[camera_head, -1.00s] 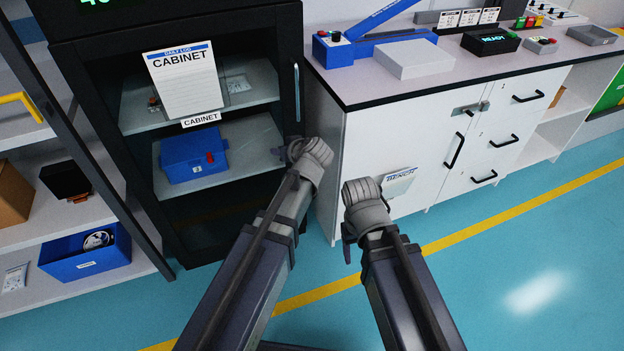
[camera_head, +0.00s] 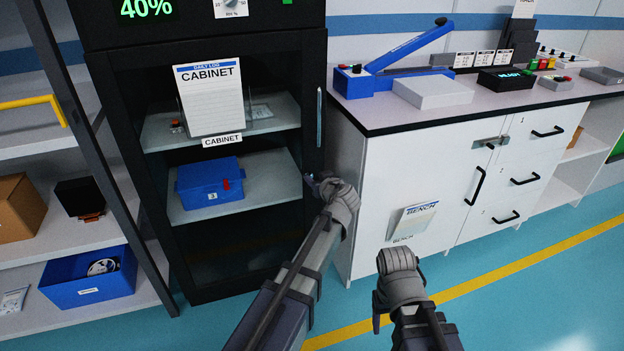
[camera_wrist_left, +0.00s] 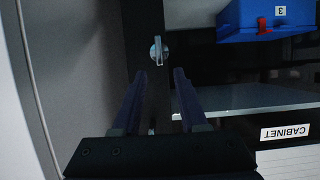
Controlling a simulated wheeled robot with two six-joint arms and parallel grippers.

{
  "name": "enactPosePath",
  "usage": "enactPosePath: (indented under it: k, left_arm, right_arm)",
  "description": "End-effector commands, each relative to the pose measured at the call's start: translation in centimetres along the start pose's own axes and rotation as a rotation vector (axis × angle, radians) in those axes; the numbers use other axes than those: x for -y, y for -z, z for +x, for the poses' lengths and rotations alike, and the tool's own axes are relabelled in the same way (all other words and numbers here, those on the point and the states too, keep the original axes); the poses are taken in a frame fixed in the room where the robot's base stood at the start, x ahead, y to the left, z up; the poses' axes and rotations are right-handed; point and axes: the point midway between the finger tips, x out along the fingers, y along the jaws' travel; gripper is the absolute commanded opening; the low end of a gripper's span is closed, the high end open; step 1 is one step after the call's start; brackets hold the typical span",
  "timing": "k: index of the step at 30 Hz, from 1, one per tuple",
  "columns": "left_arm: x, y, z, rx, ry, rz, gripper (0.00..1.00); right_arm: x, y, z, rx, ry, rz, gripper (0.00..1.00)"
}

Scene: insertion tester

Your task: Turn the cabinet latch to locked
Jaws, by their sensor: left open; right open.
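The black cabinet (camera_head: 200,265) stands left of centre with its glass door front and a vertical handle (camera_head: 319,118). Its latch, a small round silver knob with a narrow lever (camera_wrist_left: 158,50), shows on the dark door frame in the left wrist view, where the cabinet appears upside down. The lever looks roughly lengthwise in that view. My left gripper (camera_head: 312,183) is at the cabinet's right edge, below the handle, and hides the latch in the head view. Its open fingers (camera_wrist_left: 157,85) point at the latch, which lies beyond the tips, apparently untouched. My right gripper (camera_head: 380,310) hangs before the bench.
A blue box (camera_head: 208,188) and a log sheet (camera_head: 212,100) are at the cabinet. The white bench (camera_head: 390,185) stands close on the right, with another silver latch (camera_head: 490,143) and several black handles. Open shelves (camera_head: 30,250) stand at left. Floor at right is clear.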

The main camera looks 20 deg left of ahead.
Motion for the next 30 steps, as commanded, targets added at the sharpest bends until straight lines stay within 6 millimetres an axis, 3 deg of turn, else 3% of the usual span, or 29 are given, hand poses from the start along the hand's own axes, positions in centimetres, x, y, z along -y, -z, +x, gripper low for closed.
enactPosePath:
  k: [1,7,17,28,30]
  left_arm:
    - [-0.2,-0.2,1.2,0.0,0.001,-0.001,0.42]
    - [-0.1,-0.2,4.1,0.0,0.001,0.0,0.42]
    - [0.0,0.0,4.7,0.0,-0.001,0.001,0.42]
    - [0.0,0.0,4.7,0.0,0.0,0.001,0.03]
    - [0.0,0.0,4.7,0.0,0.0,0.001,0.0]
  right_arm:
    - [0.1,0.1,0.7,0.0,0.001,-0.001,0.66]
    - [0.2,0.1,1.7,-0.001,0.002,-0.003,0.66]
    - [0.2,0.1,1.8,-0.001,0.002,-0.004,0.66]
    - [0.2,0.1,1.8,-0.001,0.002,-0.004,0.66]
    - [0.2,0.1,1.8,-0.001,0.002,-0.004,0.66]
